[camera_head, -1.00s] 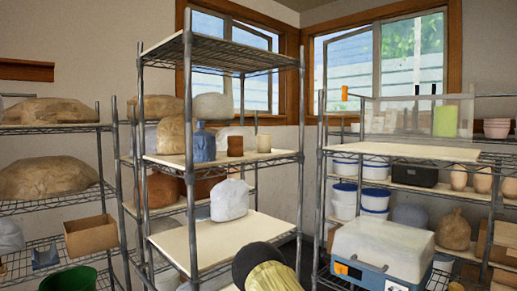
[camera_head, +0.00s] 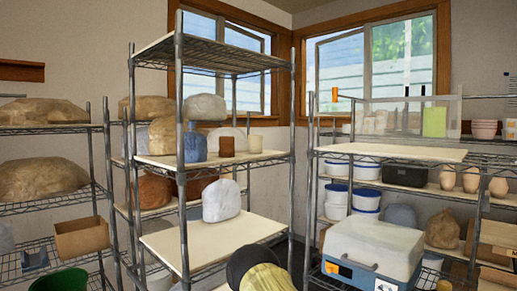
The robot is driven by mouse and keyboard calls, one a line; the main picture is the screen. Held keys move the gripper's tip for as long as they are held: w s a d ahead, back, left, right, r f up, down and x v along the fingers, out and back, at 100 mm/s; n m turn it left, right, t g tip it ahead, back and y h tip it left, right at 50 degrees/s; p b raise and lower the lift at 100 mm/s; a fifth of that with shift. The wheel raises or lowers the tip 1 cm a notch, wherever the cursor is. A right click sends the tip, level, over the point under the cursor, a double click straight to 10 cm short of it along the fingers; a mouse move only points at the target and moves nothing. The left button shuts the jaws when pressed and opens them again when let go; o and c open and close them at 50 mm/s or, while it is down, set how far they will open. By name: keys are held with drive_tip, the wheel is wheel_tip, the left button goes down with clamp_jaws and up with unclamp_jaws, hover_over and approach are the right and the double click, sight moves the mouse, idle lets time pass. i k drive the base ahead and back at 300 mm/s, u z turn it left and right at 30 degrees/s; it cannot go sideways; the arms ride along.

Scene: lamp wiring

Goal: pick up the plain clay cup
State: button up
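I cannot tell for certain which is the plain clay cup. Several pinkish clay-coloured vessels, including one at the right (camera_head: 471,180), stand on the right rack. My gripper is not in view, so its state and its distance from the cups are hidden.
A pale lump (camera_head: 221,200) sits on the board below. Rack posts rise at the corners. A black and yellow object (camera_head: 262,272) is low in front.

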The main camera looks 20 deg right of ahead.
sight(255, 141)
drive_tip(key=z, duration=0.05)
drive_tip(key=k, duration=0.4)
drive_tip(key=u, duration=0.6)
drive_tip(key=i, duration=0.95)
drive_tip(key=z, duration=0.55)
drive_tip(key=i, duration=0.7)
drive_tip(key=z, duration=0.85)
